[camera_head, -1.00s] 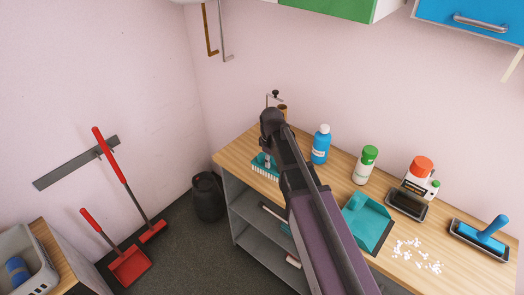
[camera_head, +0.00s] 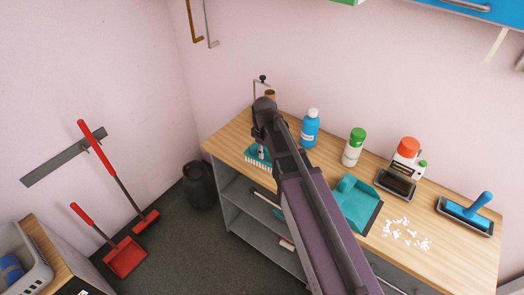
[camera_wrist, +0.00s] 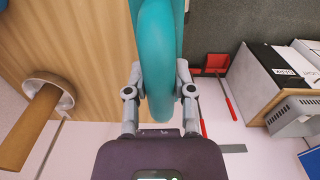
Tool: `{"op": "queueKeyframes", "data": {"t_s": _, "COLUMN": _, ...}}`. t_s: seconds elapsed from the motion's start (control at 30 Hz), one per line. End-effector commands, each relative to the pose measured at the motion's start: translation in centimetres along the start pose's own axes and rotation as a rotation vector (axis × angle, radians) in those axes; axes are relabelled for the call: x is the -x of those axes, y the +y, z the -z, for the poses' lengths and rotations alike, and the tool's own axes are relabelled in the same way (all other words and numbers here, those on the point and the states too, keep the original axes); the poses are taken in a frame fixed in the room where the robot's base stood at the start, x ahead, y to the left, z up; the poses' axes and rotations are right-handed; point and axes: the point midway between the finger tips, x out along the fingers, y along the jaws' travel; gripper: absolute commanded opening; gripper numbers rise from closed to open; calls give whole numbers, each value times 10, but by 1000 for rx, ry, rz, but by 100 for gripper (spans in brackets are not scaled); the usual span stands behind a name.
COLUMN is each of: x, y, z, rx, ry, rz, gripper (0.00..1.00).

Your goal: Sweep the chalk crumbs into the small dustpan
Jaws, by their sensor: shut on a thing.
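White chalk crumbs (camera_head: 407,234) lie scattered on the right part of the wooden worktop. The small teal dustpan (camera_head: 357,203) rests just left of them, its dark lip facing the crumbs. A teal brush with pale bristles (camera_head: 258,154) is at the worktop's left end, partly hidden by my arm. In the wrist view, my gripper (camera_wrist: 159,80) is shut on the brush's teal handle (camera_wrist: 158,35), one finger on each side. I cannot tell whether the bristles touch the worktop.
Behind the dustpan stand a blue bottle (camera_head: 310,128), a green-capped bottle (camera_head: 353,147) and a red-topped white device (camera_head: 405,158). A blue-handled tool in a dark tray (camera_head: 466,217) lies right of the crumbs. A brown cylinder (camera_wrist: 38,125) is close to my gripper.

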Motion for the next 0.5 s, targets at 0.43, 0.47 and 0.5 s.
{"op": "queueKeyframes", "data": {"t_s": 0.43, "x": 19, "y": 0, "z": 0, "rx": 0, "ry": 0, "rz": 0, "gripper": 0}}
{"op": "queueKeyframes", "data": {"t_s": 0.47, "x": 22, "y": 0, "z": 0, "rx": 0, "ry": 0, "rz": 0, "gripper": 0}}
{"op": "queueKeyframes", "data": {"t_s": 0.5, "x": 28, "y": 0, "z": 0, "rx": 0, "ry": 0, "rz": 0, "gripper": 0}}
